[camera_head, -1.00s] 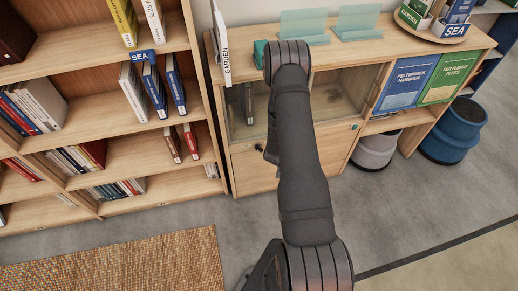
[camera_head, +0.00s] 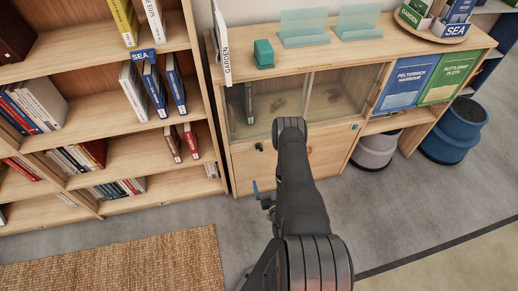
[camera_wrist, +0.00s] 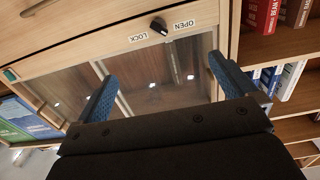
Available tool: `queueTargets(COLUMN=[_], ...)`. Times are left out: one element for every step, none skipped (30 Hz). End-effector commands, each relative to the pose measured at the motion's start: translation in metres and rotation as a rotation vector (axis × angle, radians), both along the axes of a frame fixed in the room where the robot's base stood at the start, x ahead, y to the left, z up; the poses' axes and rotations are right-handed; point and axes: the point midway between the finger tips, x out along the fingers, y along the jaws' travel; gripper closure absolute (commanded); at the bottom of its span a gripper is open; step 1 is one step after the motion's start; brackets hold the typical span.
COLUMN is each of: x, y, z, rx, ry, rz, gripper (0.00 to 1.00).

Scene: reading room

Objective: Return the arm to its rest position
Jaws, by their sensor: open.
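My arm reaches up from the bottom of the head view and bends in front of the wooden cabinet (camera_head: 242,165). My gripper (camera_wrist: 162,68) is open in the wrist view, with its two blue fingers wide apart and nothing between them. In the head view only a small part of the gripper shows, left of my forearm and below the cabinet's knob (camera_head: 258,147). The wrist view faces the cabinet's glass doors (camera_wrist: 150,90) and a black knob (camera_wrist: 158,25) between the words OPEN and LOCK. The gripper appears clear of the cabinet.
A teal block (camera_head: 263,54) and glassy teal stands (camera_head: 304,28) are on the cabinet top. A bookshelf (camera_head: 110,68) is at left. A grey stool (camera_head: 376,150) and a blue stool (camera_head: 455,130) stand at right. A woven rug (camera_head: 120,265) lies at lower left; grey floor around it is open.

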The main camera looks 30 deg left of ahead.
Motion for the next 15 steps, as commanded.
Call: queueTargets(x=[0.006,0.009,0.015,0.019,0.023,0.030,0.034,0.038,0.043,0.047,0.050,0.055,0.057,0.060,0.062], y=[0.006,0.009,0.015,0.019,0.024,0.030,0.034,0.038,0.043,0.046,0.050,0.054,0.056,0.058,0.061], z=[0.001,0.001,0.001,0.001,0.001,0.001,0.001,0.001,0.000,0.000,0.000,0.000,-0.001,-0.001,-0.001], rx=[0.002,0.001,0.002,0.001,0.001,0.001,0.001,0.001,-0.001,0.000,-0.001,0.000,-0.001,-0.001,-0.001], ry=[-0.005,-0.006,-0.005,-0.006,-0.005,-0.006,-0.006,-0.005,-0.005,-0.004,-0.004,-0.004,-0.004,-0.003,-0.003], rz=[0.001,0.001,0.002,0.002,0.001,0.001,0.001,0.000,0.000,0.000,-0.001,-0.001,-0.001,-0.001,-0.001], gripper=[0.00,0.00,0.00,0.00,0.00,0.00,0.00,0.00,0.00,0.00,0.00,0.00,0.00,0.00,0.00])
